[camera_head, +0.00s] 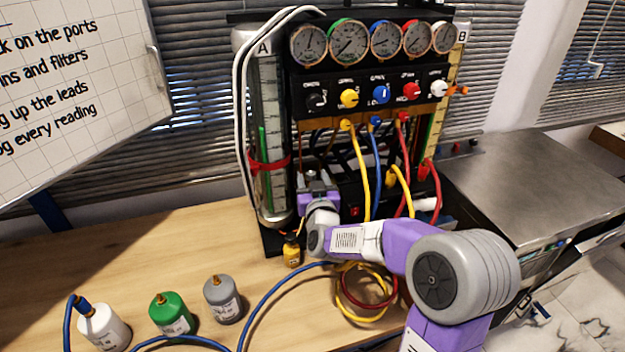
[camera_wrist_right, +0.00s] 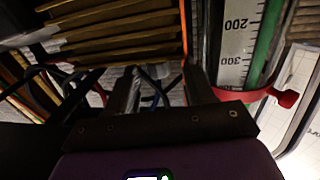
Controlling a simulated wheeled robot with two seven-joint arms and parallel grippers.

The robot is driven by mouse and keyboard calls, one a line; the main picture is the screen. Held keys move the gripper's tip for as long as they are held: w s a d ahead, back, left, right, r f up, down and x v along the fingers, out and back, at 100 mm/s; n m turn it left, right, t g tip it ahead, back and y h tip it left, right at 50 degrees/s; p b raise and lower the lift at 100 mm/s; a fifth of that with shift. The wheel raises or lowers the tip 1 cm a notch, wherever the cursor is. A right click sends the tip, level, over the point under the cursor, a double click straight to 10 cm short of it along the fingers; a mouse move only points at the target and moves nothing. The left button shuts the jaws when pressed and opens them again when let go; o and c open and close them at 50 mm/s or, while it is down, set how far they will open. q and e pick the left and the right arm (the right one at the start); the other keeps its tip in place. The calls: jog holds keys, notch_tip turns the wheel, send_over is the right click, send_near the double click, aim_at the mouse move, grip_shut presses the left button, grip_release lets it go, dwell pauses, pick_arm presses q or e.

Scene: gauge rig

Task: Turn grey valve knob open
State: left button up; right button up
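The gauge rig's black panel (camera_head: 345,85) carries a row of knobs: a dark knob (camera_head: 316,100), a yellow knob (camera_head: 349,98), a blue knob (camera_head: 381,94), a red knob (camera_head: 412,91) and a pale knob (camera_head: 438,88). I cannot tell for sure which one counts as grey. My right gripper (camera_head: 317,177) is low in front of the rig, below the dark knob and right of the clear tube. In the right wrist view its two dark fingers (camera_wrist_right: 163,88) are apart with nothing clearly between them. It touches no panel knob. My left gripper is not in view.
A clear scaled tube (camera_head: 268,130) with a red clamp (camera_head: 270,164) stands left of the gripper. Yellow, blue and red hoses (camera_head: 362,175) hang to its right. Several bottles, including a green one (camera_head: 170,312), stand on the wooden table (camera_head: 130,250), whose left part is clear.

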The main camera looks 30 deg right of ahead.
jog(key=shift+s, duration=0.1)
jog(key=p+v, duration=0.1)
jog(key=v, duration=0.6)
jog(key=shift+s, duration=0.2)
dwell(0.3)
